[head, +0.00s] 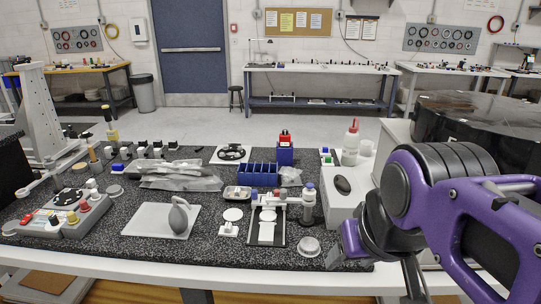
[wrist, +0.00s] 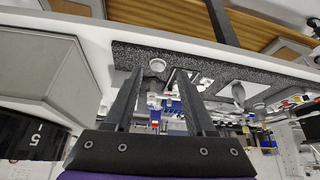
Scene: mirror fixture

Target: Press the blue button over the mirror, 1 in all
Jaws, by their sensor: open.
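My gripper (wrist: 160,76) is open and empty, with its two dark fingers apart in the wrist view. In the head view its purple housing is at the right front of the table, right of the small fixtures, and its fingertips are hard to make out. A framed fixture (head: 282,238) with a pale plate stands near the front middle. I cannot tell whether it holds the mirror. Another small blue-marked box (head: 326,155) stands at the right back. I cannot tell which is the task's button.
A control box (head: 60,222) with coloured knobs is at the left. A grey bulb (head: 179,216) stands on a pale plate. Bare mat shows along the front.

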